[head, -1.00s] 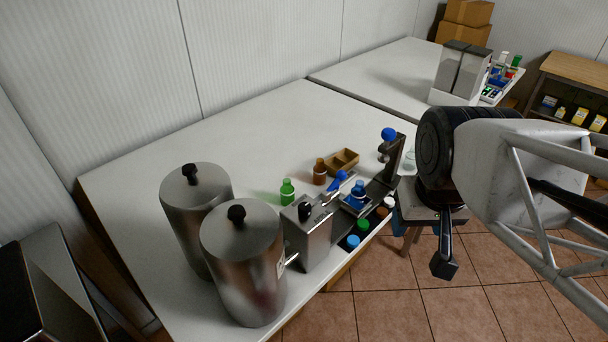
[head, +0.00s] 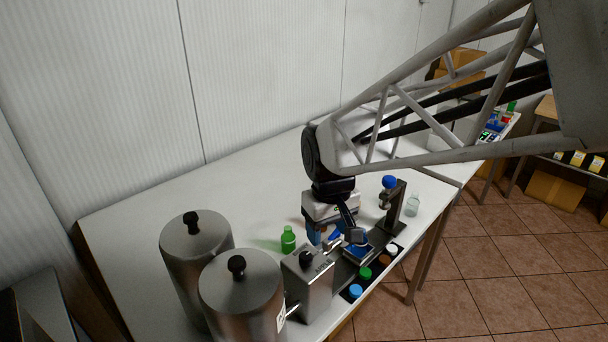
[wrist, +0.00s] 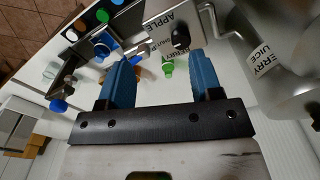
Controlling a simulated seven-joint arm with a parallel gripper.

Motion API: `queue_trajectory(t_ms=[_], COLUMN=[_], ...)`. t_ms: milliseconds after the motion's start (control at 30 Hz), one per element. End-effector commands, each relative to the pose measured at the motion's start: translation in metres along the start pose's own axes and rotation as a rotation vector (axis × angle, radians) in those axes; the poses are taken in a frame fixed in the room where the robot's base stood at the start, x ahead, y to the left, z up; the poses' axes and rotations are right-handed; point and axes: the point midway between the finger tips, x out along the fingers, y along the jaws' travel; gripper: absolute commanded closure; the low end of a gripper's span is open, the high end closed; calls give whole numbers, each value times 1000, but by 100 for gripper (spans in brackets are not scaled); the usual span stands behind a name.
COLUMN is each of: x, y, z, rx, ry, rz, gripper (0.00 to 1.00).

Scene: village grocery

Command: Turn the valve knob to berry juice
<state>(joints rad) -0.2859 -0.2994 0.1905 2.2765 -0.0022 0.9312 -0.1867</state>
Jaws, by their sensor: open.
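The black valve knob (head: 306,258) sits on the metal valve box (head: 308,288) beside the two steel tanks. In the wrist view the knob (wrist: 180,38) is beyond the fingertips, nearer the right finger, with APPLE and BERRY lettering around it. Which label it points at is not clear. My gripper (head: 335,236) hangs over the filling stand, to the right of the knob and apart from it. In the wrist view its two blue fingers (wrist: 162,68) are spread with nothing between them. A tank (wrist: 285,65) labelled BERRY JUICE shows at the right there.
A green bottle (head: 288,240) stands left of my gripper. A blue-topped post (head: 389,183) and a clear bottle (head: 412,205) stand to its right. Coloured caps (head: 365,272) line the front edge. The left tank (head: 196,262) is close to the wall side.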

Motion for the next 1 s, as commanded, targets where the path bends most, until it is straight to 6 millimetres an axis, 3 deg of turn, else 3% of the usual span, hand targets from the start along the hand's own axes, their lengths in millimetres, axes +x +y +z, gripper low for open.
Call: queue_trajectory(t_ms=[100, 300, 767, 1000], x=[11, 21, 23, 33], y=[-13, -25, -27, -27], z=[-21, -40, -42, -42], rx=[-57, -108, -115, -115], ry=[-21, -39, -42, -42], rz=[-6, -11, -12, -12], gripper=[41, 41, 41, 41])
